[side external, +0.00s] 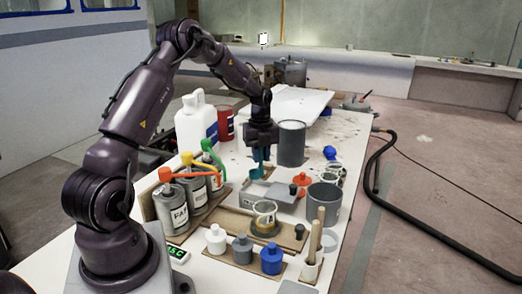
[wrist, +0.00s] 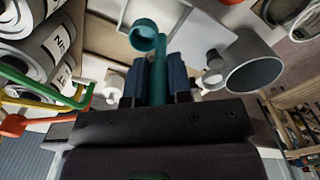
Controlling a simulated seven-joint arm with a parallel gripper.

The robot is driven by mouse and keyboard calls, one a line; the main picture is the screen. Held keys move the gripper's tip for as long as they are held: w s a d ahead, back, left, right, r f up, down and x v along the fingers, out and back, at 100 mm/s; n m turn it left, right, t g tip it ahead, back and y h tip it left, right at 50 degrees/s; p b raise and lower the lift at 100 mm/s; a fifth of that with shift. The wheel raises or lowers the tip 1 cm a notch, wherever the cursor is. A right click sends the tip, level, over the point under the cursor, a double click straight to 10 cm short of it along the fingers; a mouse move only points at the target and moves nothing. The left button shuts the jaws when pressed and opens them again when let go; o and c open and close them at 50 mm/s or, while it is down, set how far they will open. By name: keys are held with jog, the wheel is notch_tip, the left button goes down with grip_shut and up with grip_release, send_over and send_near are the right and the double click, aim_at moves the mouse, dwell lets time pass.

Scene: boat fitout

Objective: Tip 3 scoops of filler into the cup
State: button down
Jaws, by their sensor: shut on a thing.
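My gripper (side external: 262,148) is shut on the handle of a teal scoop (side external: 253,173) and holds it above the middle of the table. In the wrist view the scoop (wrist: 145,36) points away from between the two fingers (wrist: 160,72); whether its bowl holds filler cannot be told. A small clear cup (side external: 264,210) with a pale rim stands in front of my gripper on a grey round base; its contents are unclear. A tall grey tub (side external: 291,145) stands just right of and behind my gripper. Which container holds the filler cannot be told.
Several cans (side external: 171,207) with red, yellow and green levers stand at left. Small white, grey and blue bottles (side external: 271,258) line the front. A green-lit display (side external: 178,254) sits front left.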

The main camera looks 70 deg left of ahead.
jog(key=shift+f, duration=3.9)
jog(key=shift+r, duration=4.25)
